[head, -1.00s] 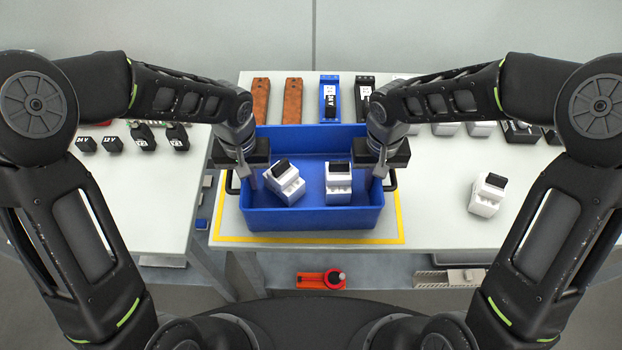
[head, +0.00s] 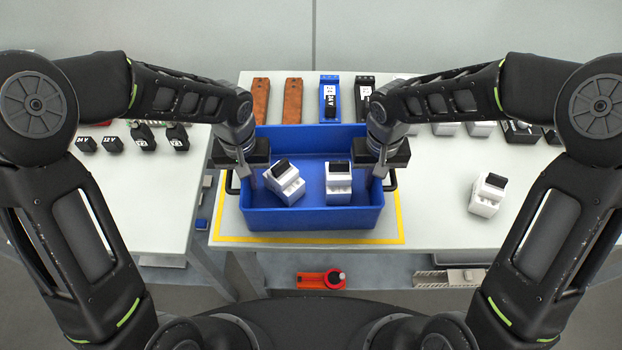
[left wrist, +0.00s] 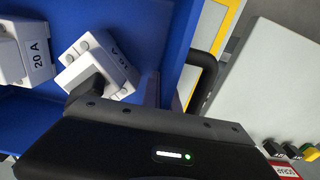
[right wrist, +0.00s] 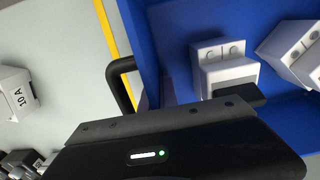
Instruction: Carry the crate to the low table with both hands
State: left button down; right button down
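The blue crate (head: 312,219) stands on the right-hand table inside a yellow outline, with two white modules in it, one turned askew (head: 285,183) and one straight (head: 338,184). My left gripper (head: 247,178) is at the crate's left wall, and my right gripper (head: 376,176) is at its right wall. In the wrist views, the fingers reach down at the walls beside the black handles, left (left wrist: 207,72) and right (right wrist: 121,86). Both grippers appear shut on the walls; the finger contact is partly hidden. I cannot tell which surface is the low table.
The right-hand table (head: 440,210) also holds a loose white module (head: 487,194) and a back row of parts, including a blue one (head: 330,99). A second table (head: 130,205) at left carries small black parts (head: 112,144). A red item (head: 321,280) is below the table edge.

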pick_arm(q)
jog(key=shift+r, duration=0.15)
pick_arm(e)
jog(key=shift+r, duration=0.15)
dwell(0.4)
